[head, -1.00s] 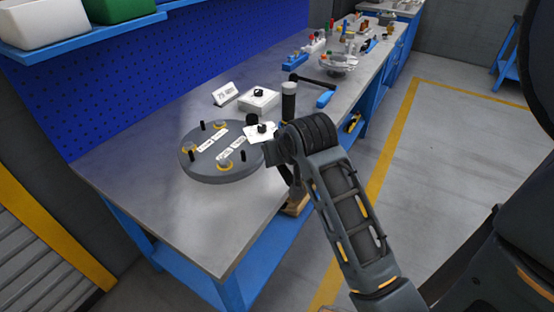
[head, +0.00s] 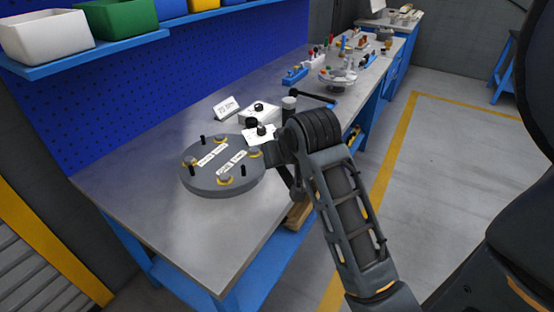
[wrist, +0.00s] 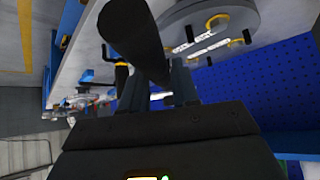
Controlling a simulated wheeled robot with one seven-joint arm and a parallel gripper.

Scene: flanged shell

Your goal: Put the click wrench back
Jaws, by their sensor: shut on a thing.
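My gripper (wrist: 157,88) is shut on a thick dark cylindrical handle (wrist: 135,40), taken as the click wrench; its rounded end juts towards the wrist camera. In the head view my wrist hides the jaws and most of what they hold. A dark upright cylinder with a grey cap (head: 289,103) shows just behind my wrist; I cannot tell whether it is part of the held wrench. A black bar (head: 316,97) lies beyond it, its right end by a blue block (head: 333,105) near the bench's right edge.
A round grey flanged plate (head: 205,183) with pins, bolts and labels lies left of my wrist. A white box with a black knob (head: 258,112), a white card with a knob (head: 260,133) and a sign (head: 227,107) stand behind. The front bench top (head: 150,215) is clear.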

